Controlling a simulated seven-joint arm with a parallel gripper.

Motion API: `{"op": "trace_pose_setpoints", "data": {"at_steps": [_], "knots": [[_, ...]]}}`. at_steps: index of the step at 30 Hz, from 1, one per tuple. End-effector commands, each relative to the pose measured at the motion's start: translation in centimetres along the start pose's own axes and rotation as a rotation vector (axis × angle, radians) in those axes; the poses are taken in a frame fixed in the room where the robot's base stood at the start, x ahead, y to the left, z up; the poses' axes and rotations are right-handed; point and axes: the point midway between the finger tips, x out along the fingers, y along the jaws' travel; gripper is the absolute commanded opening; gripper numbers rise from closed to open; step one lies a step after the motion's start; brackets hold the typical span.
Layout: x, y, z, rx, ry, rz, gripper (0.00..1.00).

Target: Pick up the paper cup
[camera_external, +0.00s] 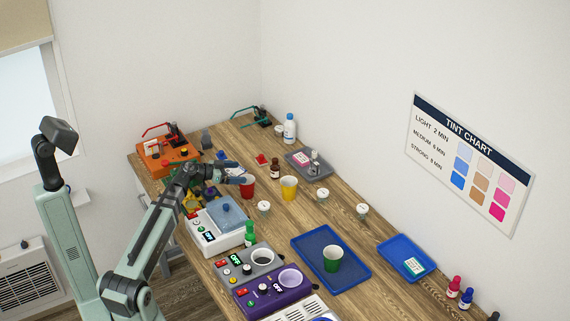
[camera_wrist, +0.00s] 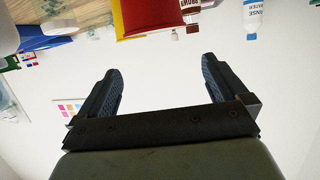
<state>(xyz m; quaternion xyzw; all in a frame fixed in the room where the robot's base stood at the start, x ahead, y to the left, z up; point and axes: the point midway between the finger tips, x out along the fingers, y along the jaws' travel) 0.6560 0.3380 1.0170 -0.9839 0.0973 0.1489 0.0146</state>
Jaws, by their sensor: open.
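Three cups show in the external view: a red cup (camera_external: 247,188), a yellow cup (camera_external: 289,190) and a green cup (camera_external: 333,261) on a blue tray (camera_external: 312,242). I cannot tell which one the task calls the paper cup. My gripper (camera_external: 238,172) is open and empty, just above and beside the red cup. In the wrist view, my gripper (camera_wrist: 158,68) has its fingers wide apart with nothing between them. The red cup (camera_wrist: 158,18) is beyond the fingertips at the top edge, partly cut off, with the yellow cup (camera_wrist: 119,22) behind it.
A brown bottle (camera_external: 275,169) stands behind the red and yellow cups, and a white bottle (camera_external: 289,129) at the back. Small white jars (camera_external: 264,207) stand nearby. A white device (camera_external: 215,225), a green bottle (camera_external: 250,234) and a purple device (camera_external: 270,289) line the front edge.

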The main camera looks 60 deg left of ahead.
Motion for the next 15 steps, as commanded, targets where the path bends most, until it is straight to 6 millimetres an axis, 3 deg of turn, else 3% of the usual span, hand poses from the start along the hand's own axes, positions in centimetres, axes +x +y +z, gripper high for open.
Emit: {"op": "trace_pose_setpoints", "data": {"at_steps": [7, 15], "knots": [[0.3, 0.0, 1.0, -0.001, 0.0, 0.0, 1.0], [1.2, 0.0, 3.8, -0.003, -0.001, 0.0, 1.0]]}}
